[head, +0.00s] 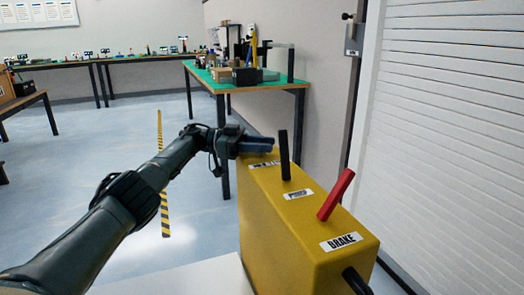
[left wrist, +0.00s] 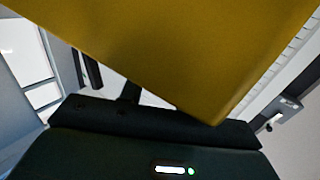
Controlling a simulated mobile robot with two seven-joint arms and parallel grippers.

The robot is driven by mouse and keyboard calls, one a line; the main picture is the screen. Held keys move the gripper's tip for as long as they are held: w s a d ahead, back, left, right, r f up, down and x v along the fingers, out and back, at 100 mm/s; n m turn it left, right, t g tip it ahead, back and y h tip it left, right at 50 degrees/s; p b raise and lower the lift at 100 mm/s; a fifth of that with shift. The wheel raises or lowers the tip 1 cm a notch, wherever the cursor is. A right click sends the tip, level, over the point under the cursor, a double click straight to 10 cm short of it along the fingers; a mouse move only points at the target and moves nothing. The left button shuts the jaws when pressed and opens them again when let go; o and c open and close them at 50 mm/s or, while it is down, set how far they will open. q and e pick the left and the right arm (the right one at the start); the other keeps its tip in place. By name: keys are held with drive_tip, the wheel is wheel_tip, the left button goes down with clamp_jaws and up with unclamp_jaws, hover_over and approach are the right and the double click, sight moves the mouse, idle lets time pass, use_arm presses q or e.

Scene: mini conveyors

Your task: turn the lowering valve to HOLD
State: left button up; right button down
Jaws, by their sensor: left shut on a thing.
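My left gripper (head: 258,145) is shut at the far end of the yellow control box (head: 268,225), just above its top. The lowering valve's handle is hidden by the fingers, so its setting cannot be read. A white label (head: 264,164) at that end is partly covered and unreadable. In the left wrist view the yellow box (left wrist: 190,50) fills the top, above the dark gripper body (left wrist: 150,138). My right gripper is not in view.
A black upright lever (head: 284,157) stands mid-box by a small label. A red tilted lever (head: 335,195) stands at the near end by the BRAKE label (head: 341,242). A green-topped table (head: 212,82) is behind. A white shutter (head: 445,140) is at right.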

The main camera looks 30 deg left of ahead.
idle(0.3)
use_arm(q)
drive_tip(key=o, duration=1)
drive_tip(key=shift+c, duration=0.2)
drive_tip(key=shift+r, duration=0.1)
wheel_tip(320, 180, up, 4)
drive_tip(key=shift+f+p, duration=0.1)
drive_tip(key=shift+p, duration=0.85)
wheel_tip(320, 180, up, 6)
drive_tip(key=shift+p, duration=0.9)
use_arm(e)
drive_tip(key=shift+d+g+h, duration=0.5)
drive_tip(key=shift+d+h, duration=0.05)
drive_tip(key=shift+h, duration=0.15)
